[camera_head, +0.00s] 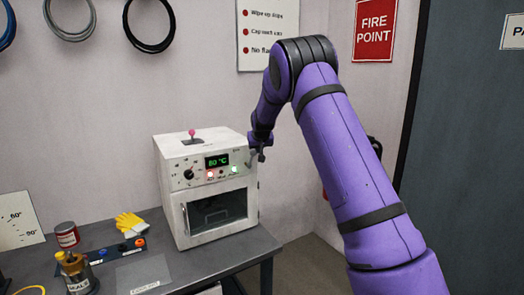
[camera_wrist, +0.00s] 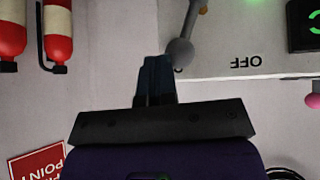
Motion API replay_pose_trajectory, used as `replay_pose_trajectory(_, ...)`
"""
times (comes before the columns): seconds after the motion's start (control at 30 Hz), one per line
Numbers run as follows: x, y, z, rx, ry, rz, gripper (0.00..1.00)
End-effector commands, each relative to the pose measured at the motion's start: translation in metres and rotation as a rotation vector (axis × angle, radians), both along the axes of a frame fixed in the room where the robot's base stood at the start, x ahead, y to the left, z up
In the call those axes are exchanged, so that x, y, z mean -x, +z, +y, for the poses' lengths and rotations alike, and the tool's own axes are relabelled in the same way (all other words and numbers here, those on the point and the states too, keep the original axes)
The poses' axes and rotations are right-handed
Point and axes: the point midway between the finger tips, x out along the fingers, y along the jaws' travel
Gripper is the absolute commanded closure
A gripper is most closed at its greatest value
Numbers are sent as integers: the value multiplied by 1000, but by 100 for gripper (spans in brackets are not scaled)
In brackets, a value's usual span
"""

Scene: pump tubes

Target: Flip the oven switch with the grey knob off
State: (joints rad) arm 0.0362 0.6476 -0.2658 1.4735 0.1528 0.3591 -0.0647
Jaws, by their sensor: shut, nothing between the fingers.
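The white oven (camera_head: 205,190) stands at the right end of the bench, its display (camera_head: 216,161) reading 80 °C. The grey-knobbed switch lever (camera_wrist: 181,50) shows in the wrist view, its round knob toward the lower end and its stem running out of the top edge. The knob is at about the height of the OFF label (camera_wrist: 245,61), which appears upside down. My gripper (camera_wrist: 155,65) is shut and empty, its fingertips close beside the knob; I cannot tell whether they touch. In the head view, my gripper (camera_head: 261,156) is at the oven's upper right front corner.
A pink-knobbed lever (camera_head: 192,133) stands on the oven top. A black dial (camera_head: 188,174), a red light (camera_head: 210,175) and a lit green light (camera_head: 234,169) are on its front.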

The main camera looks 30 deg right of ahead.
Motion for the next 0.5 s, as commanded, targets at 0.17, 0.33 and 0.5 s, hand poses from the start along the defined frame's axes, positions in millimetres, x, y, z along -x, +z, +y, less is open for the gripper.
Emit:
replay_pose_trajectory(0.17,0,1,15,115,6,0,100)
replay_pose_trajectory(0.33,0,3,24,224,6,-5,100)
replay_pose_trajectory(0.5,1,4,31,319,4,-7,100)
